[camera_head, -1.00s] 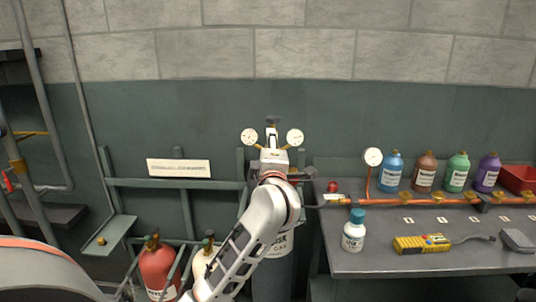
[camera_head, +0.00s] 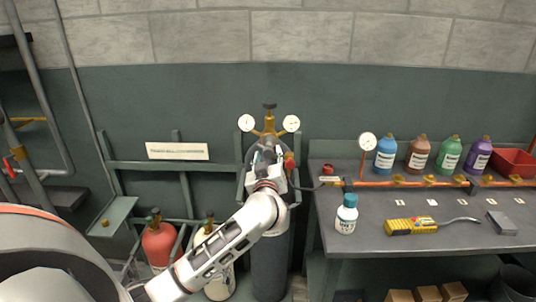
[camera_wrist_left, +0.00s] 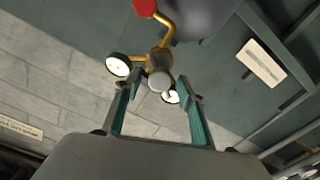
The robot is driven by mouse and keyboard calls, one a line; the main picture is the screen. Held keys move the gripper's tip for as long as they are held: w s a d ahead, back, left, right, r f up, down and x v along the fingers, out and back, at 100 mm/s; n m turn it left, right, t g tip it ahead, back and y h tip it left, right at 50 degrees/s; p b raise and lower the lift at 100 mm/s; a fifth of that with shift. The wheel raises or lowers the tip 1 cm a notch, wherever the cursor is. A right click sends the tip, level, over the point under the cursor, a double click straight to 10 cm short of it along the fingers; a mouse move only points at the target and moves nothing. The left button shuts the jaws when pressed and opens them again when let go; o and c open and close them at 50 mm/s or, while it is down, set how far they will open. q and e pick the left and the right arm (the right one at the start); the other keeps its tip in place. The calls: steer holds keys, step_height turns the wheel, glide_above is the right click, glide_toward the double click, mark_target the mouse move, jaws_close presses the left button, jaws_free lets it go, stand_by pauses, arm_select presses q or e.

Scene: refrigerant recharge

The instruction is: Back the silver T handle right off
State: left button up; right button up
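A brass regulator (camera_head: 269,124) with two white gauges (camera_head: 246,123) (camera_head: 291,123) stands on a grey gas cylinder (camera_head: 270,262). A small dark-looking T-shaped handle (camera_head: 269,105) tops it. In the left wrist view a grey rounded handle end (camera_wrist_left: 160,82) juts from the brass body (camera_wrist_left: 158,60); it looks like the same handle, and its crossbar is not clear. My left gripper (camera_head: 265,150) is below the handle in the head view, in front of the cylinder top. Its two fingers (camera_wrist_left: 158,105) are spread, with the handle end showing between them, apparently untouched. My right gripper is out of view.
A red valve knob (camera_head: 289,160) is close to the gripper's right side; a hose runs from there to the bench (camera_head: 420,222). The bench holds several bottles, a white jar (camera_head: 346,214) and a yellow meter (camera_head: 410,226). Red (camera_head: 158,243) and cream cylinders stand left.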

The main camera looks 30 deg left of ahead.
arm_select(q)
steer(key=shift+w+a, duration=0.35)
steer(key=shift+w, duration=0.2)
steer(key=c, duration=1.1)
steer(key=shift+c, duration=0.2)
steer(key=shift+n, duration=0.3)
